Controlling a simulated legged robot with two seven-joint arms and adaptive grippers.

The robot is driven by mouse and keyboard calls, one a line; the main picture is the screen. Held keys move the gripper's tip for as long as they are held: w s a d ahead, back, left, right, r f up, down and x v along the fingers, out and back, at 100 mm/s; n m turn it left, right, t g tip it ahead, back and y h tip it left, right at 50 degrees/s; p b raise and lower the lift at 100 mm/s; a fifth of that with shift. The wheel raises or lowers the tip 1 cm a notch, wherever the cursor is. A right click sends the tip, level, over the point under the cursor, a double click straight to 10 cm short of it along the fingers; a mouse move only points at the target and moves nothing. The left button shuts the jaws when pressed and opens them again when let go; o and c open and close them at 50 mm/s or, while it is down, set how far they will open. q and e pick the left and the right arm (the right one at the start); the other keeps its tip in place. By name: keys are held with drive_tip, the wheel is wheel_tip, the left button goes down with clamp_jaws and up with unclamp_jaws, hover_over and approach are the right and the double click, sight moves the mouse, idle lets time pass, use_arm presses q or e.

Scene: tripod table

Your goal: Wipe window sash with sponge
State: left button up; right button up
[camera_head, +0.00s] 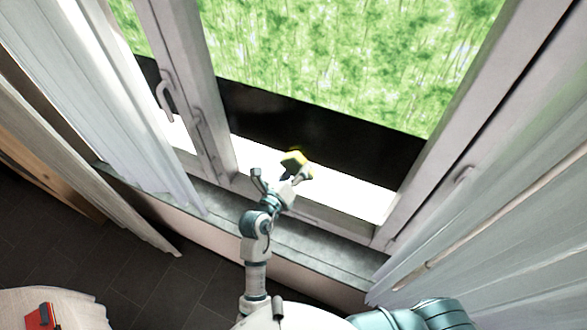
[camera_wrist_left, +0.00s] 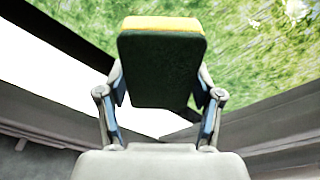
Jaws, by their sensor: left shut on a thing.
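My left gripper (camera_head: 284,180) is raised in front of the window, shut on a yellow and dark green sponge (camera_head: 296,160). In the left wrist view the sponge (camera_wrist_left: 161,68) sits upright between the two fingers (camera_wrist_left: 160,112), its dark green face toward the camera and a yellow strip on top. The window sash (camera_head: 297,210) runs along the bottom of the glass, and the gripper is just in front of and above it. I cannot tell whether the sponge touches the window. My right gripper does not show.
A grey sill (camera_head: 310,245) lies below the window. Curtains hang on the left (camera_head: 100,100) and right (camera_head: 490,250). A window handle (camera_head: 165,95) sticks out on the left frame. A small table (camera_head: 85,308) with a red object (camera_head: 41,317) stands at lower left.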

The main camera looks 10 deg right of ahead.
sight(261, 149)
use_arm(q)
drive_tip(key=shift+w+a+r, duration=0.3)
drive_tip(key=shift+a, duration=0.15)
drive_tip(key=shift+w+a+r, duration=0.25)
drive_tip(key=shift+a, duration=0.15)
drive_tip(key=shift+w+a+f, duration=0.15)
drive_tip(key=shift+w+a, duration=0.6)
drive_tip(key=shift+a, duration=0.3)
drive_tip(key=shift+w+a+f, duration=0.15)
drive_tip(key=shift+w+a, duration=0.55)
drive_tip(key=shift+a, duration=0.3)
drive_tip(key=shift+w+a, duration=0.6)
drive_tip(key=shift+a, duration=0.3)
drive_tip(key=shift+w+a, duration=0.6)
drive_tip(key=shift+a, duration=0.35)
drive_tip(key=shift+w+a, duration=0.6)
drive_tip(key=shift+a, duration=0.3)
drive_tip(key=shift+s+f+v, duration=0.1)
drive_tip(key=shift+f+v, duration=0.1)
drive_tip(key=shift+v, duration=1.25)
drive_tip(key=shift+s+f+v, duration=0.1)
drive_tip(key=shift+f+v, duration=0.05)
drive_tip(key=shift+v, duration=1.3)
drive_tip(key=shift+s+d, duration=0.1)
drive_tip(key=shift+d, duration=0.1)
drive_tip(key=v, duration=0.3)
drive_tip(key=shift+s+d+f, duration=0.1)
drive_tip(key=shift+d+f, duration=0.05)
drive_tip(key=shift+f, duration=0.05)
drive_tip(key=shift+f, duration=0.1)
